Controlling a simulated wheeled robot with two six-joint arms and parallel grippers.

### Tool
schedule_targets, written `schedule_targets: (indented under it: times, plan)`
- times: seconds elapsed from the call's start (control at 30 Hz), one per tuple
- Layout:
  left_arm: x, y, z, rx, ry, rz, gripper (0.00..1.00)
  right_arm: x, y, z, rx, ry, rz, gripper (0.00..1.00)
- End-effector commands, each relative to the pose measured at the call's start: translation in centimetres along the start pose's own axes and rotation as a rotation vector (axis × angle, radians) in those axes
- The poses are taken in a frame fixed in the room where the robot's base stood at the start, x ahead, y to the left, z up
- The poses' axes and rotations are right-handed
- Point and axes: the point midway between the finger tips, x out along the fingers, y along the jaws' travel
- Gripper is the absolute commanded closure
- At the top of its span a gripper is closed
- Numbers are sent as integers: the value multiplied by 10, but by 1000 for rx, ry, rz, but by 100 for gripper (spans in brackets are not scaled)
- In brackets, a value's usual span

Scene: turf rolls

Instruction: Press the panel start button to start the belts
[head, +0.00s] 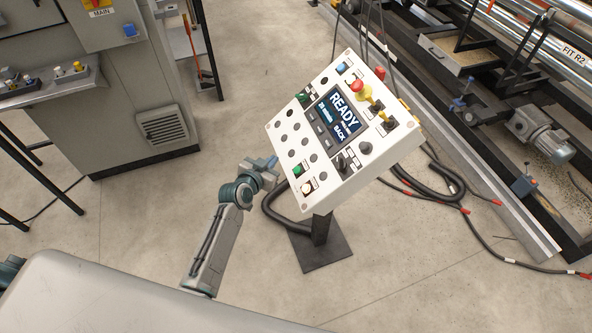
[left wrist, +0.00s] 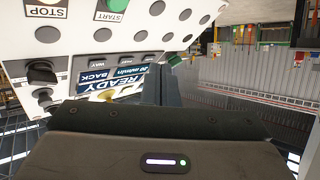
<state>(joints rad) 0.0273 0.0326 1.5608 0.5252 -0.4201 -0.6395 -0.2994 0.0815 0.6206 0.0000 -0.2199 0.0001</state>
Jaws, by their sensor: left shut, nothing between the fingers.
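The white control panel (head: 345,130) stands tilted on a post, and its screen (head: 336,117) reads READY. A green button (head: 297,170) sits near the panel's lower left corner, beside a pale button (head: 307,187). In the left wrist view, the green start button (left wrist: 118,4) is cut by the top edge, with a START label by it. My left gripper (head: 271,162) is shut and empty, just left of the panel's lower edge and seemingly apart from the button. Its fingers (left wrist: 166,86) point over the panel face in the wrist view. My right gripper is out of view.
A red mushroom button (head: 357,86) and dark knobs stand up from the panel. A grey cabinet (head: 125,95) is at the left. Rollers and machine frames (head: 500,60) fill the upper right. Cables (head: 440,190) lie on the floor right of the post.

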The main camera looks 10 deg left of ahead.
Motion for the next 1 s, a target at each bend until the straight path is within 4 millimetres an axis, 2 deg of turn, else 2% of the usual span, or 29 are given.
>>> schedule_targets:
  times: [0.23,0.5,0.7,1.0]
  plan:
    - [25,18,22,-2,-1,1,100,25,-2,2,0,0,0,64]
    - [48,35,38,-1,0,0,100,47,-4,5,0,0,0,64]
    - [56,41,42,0,0,0,100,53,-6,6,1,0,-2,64]
    - [57,42,42,0,0,0,100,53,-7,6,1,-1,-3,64]
